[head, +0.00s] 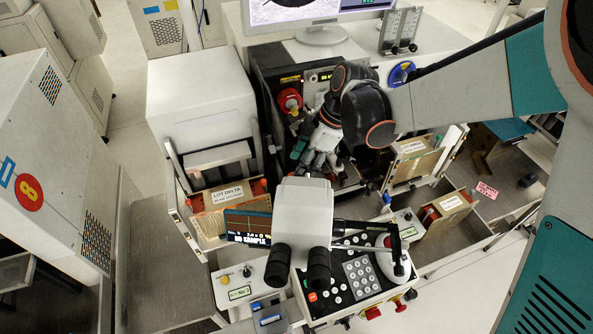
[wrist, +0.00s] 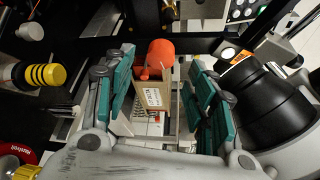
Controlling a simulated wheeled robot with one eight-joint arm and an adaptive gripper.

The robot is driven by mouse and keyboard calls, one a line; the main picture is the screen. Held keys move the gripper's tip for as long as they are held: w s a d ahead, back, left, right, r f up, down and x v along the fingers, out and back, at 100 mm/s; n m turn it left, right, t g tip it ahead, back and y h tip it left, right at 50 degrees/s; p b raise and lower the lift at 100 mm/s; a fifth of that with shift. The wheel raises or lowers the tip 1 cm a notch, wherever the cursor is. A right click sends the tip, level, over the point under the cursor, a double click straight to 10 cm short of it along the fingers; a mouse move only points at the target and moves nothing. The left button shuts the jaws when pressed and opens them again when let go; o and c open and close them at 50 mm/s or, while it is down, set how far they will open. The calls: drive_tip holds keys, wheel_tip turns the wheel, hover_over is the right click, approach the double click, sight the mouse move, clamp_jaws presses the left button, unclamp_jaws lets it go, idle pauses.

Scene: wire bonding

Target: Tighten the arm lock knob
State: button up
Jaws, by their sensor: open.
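My gripper (head: 316,160) is open, reaching down into the dark machine bay behind the microscope in the head view. In the wrist view its two teal-padded fingers (wrist: 162,68) stand apart. An orange round knob (wrist: 160,54) shows between and beyond the fingertips, with a visible gap on both sides. No label names it, so I cannot tell for certain that it is the arm lock knob. In the head view I cannot pick this knob out; the gripper and microscope cover much of that area.
The black microscope barrel (wrist: 262,98) is close beside the right finger. A yellow-and-black striped knob (wrist: 46,75) is at left. In the head view, a red round knob (head: 289,99) is on the back panel, and the microscope (head: 303,210) stands in front of my gripper.

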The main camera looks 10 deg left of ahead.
drive_tip(key=shift+x, duration=2.3)
drive_tip(key=c, duration=1.1)
